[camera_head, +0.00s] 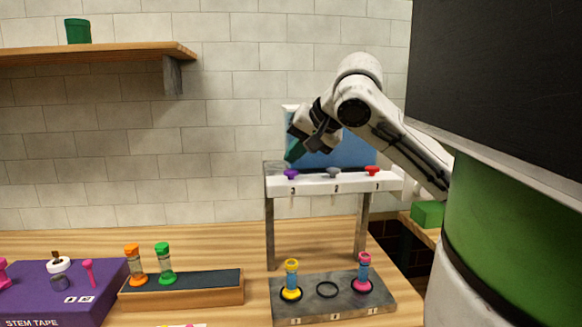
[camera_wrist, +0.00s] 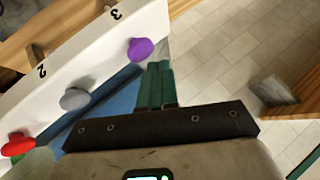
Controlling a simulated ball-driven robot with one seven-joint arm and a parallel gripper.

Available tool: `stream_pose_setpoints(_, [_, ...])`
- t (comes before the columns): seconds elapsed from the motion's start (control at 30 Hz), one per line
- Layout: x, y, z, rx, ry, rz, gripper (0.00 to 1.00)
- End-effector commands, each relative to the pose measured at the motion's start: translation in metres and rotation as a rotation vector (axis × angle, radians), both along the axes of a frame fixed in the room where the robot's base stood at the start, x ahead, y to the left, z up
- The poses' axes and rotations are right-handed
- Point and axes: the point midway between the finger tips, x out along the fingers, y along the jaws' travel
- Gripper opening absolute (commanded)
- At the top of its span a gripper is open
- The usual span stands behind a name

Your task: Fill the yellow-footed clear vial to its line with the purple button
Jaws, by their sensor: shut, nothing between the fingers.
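The yellow-footed clear vial (camera_head: 291,280) stands upright in the left ring of the grey base plate, under the dispenser. It holds blue-looking liquid; its line is too small to make out. The purple button (camera_head: 291,174) is on the dispenser's white bar above label 3; it also shows in the wrist view (camera_wrist: 141,49). My gripper (camera_head: 290,156) is just above and behind the purple button in the head view. In the wrist view its green fingers (camera_wrist: 156,72) are shut and empty, their tips close beside the button. I cannot tell whether they touch it.
Grey (camera_head: 333,173) and red (camera_head: 373,171) buttons share the bar (camera_head: 335,186). A pink-footed vial (camera_head: 363,277) stands in the right ring; the middle ring (camera_head: 327,289) is empty. Orange (camera_head: 136,270) and green (camera_head: 164,268) capped vials stand on a wooden rack, left, beside a purple box (camera_head: 60,295).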

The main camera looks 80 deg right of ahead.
Motion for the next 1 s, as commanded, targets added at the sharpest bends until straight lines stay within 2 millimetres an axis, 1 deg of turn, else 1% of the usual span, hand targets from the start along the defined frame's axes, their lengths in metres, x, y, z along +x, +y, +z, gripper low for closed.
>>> stream_pose_setpoints(0.37, [0.000, 0.000, 0.003, 0.000, 0.000, 0.000, 0.00])
stream_pose_setpoints(0.83, [0.000, 0.000, 0.044, 0.000, -0.001, 0.001, 0.00])
stream_pose_setpoints(0.9, [0.000, 0.000, 0.050, 0.000, -0.001, 0.001, 0.00])
stream_pose_setpoints(1.0, [0.000, 0.000, 0.052, 0.000, 0.000, 0.000, 0.00])
